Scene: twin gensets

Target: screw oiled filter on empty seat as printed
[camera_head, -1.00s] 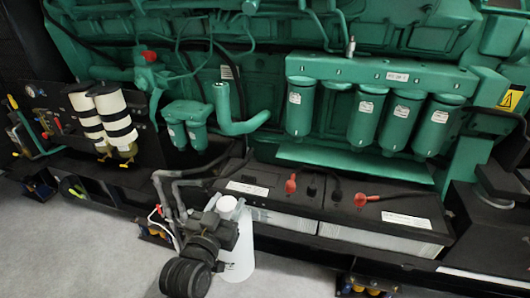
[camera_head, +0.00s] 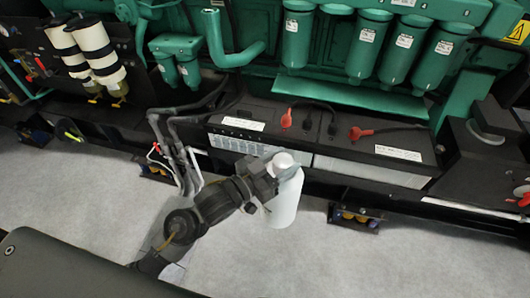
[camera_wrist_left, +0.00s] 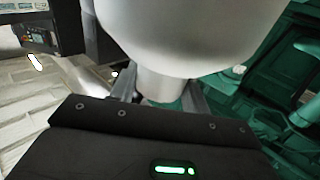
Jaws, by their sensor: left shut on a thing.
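My left gripper (camera_head: 268,176) is shut on the upper end of a white bottle-like container (camera_head: 285,202), which hangs nearly upright in front of the batteries. In the left wrist view its wide white body (camera_wrist_left: 190,30) fills the top middle, with a narrower neck (camera_wrist_left: 165,88) between the fingers. Several green filters hang from the green header (camera_head: 460,9) at the top, including one at the left (camera_head: 296,38) and one at the right (camera_head: 443,55). A gap without a filter (camera_head: 334,9) is between the two leftmost. Header print is mostly cut off. My right gripper is not in view.
Black batteries (camera_head: 400,152) with red terminal caps stand below the filters. Two smaller green filters (camera_head: 188,70) and two white-banded cylinders (camera_head: 95,50) are at the left. A low black bracket (camera_head: 354,218) sits on the floor. The grey floor (camera_head: 400,265) in front is clear.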

